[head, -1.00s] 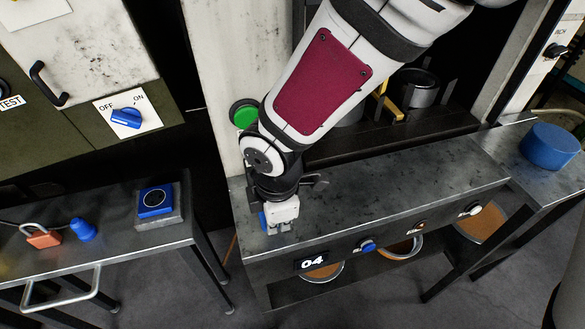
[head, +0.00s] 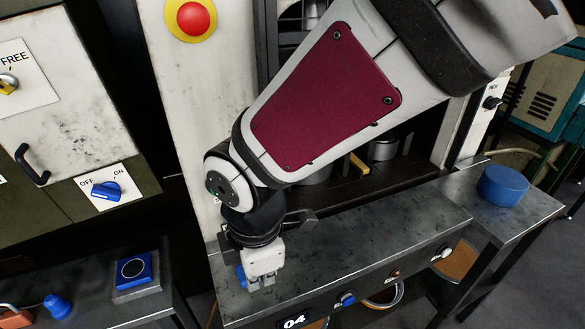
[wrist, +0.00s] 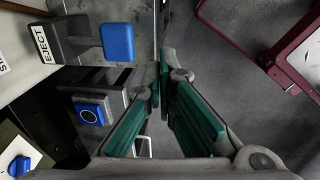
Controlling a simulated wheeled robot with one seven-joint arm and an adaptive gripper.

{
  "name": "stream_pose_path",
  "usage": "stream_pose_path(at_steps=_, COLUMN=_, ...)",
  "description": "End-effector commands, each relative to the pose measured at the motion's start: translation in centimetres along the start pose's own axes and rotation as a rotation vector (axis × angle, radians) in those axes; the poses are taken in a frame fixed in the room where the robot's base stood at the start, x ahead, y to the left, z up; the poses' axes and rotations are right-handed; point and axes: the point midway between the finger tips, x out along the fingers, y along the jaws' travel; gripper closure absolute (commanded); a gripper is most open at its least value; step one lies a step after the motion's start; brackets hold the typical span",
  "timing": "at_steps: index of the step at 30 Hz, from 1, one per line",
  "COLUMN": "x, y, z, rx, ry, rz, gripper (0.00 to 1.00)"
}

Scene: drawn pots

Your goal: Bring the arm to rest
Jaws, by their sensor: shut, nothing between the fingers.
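My gripper (head: 262,283) points down in front of the left end of the grey metal bench (head: 350,245) in the head view. In the wrist view the two green-padded fingers of my gripper (wrist: 163,85) come together at their tips with nothing between them. My arm reaches in from the upper right of the head view and hides much of the machine behind it. A blue block-shaped button (wrist: 117,42) beside an EJECT label shows in the wrist view, apart from the fingertips.
A side table at left holds a blue push-button box (head: 135,272) and a blue knob (head: 58,307). A blue cylinder (head: 503,186) stands on the bench's right end. A red emergency button (head: 196,18) and an OFF/ON switch (head: 106,190) are behind. The bench top's middle is clear.

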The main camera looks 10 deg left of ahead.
Motion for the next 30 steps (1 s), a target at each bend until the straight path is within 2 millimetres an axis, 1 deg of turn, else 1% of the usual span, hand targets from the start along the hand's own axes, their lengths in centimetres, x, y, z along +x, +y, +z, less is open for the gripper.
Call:
stream_pose_path(at_steps=13, x=0.0, y=0.0, z=0.1, rx=0.002, ry=-0.001, rz=0.001, gripper=1.00)
stream_pose_path(at_steps=16, x=-0.5, y=0.1, z=1.0, rx=0.049, ry=-0.012, rz=0.011, gripper=1.00)
stream_pose_path(at_steps=17, x=-0.9, y=0.2, z=1.6, rx=0.080, ry=-0.019, rz=0.017, gripper=1.00)
stream_pose_path(at_steps=19, x=-2.0, y=0.2, z=3.7, rx=0.186, ry=-0.041, rz=0.039, gripper=1.00)
stream_pose_path(at_steps=23, x=-5.3, y=-0.7, z=9.1, rx=0.498, ry=-0.085, rz=0.101, gripper=1.00)
stream_pose_path(at_steps=24, x=-6.4, y=-1.2, z=10.9, rx=0.607, ry=-0.096, rz=0.122, gripper=1.00)
stream_pose_path(at_steps=26, x=-8.0, y=-2.3, z=13.2, rx=0.771, ry=-0.103, rz=0.155, gripper=1.00)
stream_pose_path(at_steps=27, x=-9.1, y=-3.1, z=14.6, rx=0.878, ry=-0.104, rz=0.177, gripper=1.00)
stream_pose_path(at_steps=29, x=-10.6, y=-4.4, z=16.6, rx=1.040, ry=-0.101, rz=0.211, gripper=1.00)
stream_pose_path(at_steps=30, x=-11.4, y=-5.5, z=17.7, rx=1.149, ry=-0.093, rz=0.232, gripper=1.00)
